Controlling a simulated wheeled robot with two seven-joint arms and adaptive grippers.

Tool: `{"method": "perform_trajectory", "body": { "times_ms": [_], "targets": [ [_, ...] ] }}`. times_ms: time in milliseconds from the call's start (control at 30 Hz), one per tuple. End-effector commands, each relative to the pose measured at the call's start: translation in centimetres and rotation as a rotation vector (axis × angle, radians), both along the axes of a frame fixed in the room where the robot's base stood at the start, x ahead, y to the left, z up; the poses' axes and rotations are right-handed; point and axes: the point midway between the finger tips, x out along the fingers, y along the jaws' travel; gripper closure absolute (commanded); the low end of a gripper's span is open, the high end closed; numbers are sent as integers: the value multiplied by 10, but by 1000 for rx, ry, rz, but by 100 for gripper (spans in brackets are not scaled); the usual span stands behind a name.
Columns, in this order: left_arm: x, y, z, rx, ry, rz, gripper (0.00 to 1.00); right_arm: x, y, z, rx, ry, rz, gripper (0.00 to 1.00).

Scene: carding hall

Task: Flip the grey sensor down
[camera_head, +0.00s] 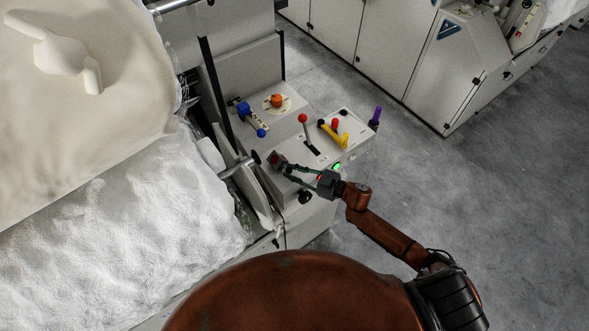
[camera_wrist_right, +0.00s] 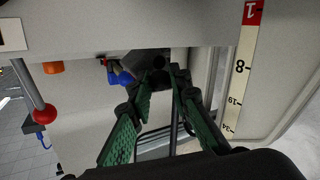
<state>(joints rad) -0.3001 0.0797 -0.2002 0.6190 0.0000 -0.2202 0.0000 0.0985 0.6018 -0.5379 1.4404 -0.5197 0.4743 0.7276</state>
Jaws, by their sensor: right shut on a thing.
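The grey sensor (camera_head: 276,158) is a small dark grey piece at the left edge of the machine's control panel. My right gripper (camera_head: 286,168) reaches it from the lower right, with its fingertips at the piece. In the right wrist view the sensor (camera_wrist_right: 142,62) appears as a dark grey block at the tips of the green-padded fingers (camera_wrist_right: 165,88). The fingers are closed on it and hide part of it. Its exact tilt is hard to make out. My left gripper is not in view.
The control panel (camera_head: 284,185) carries a red-ball lever (camera_head: 302,118), a yellow handle (camera_head: 333,137), a green button (camera_head: 337,167) and a black knob (camera_head: 305,197). A blue lever (camera_head: 243,110) and orange knob (camera_head: 277,101) stand behind. White fibre (camera_head: 150,215) lies left; floor at right is clear.

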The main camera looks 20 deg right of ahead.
Motion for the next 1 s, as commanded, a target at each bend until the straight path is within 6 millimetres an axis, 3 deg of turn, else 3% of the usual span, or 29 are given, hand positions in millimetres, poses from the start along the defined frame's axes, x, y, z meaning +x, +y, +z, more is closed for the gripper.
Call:
{"method": "perform_trajectory", "body": {
  "times_ms": [33, 100, 500, 1000],
  "targets": [
    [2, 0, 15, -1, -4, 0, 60, -1, 1, 9, -40, -13, 0, 100],
    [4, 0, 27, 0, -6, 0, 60, -2, 4, 10, -101, -35, 0, 100],
    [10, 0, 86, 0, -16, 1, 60, -8, 20, 11, -457, -164, 0, 100],
    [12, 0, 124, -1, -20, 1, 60, -13, 34, 2, -778, -281, -1, 100]
  ]
}}
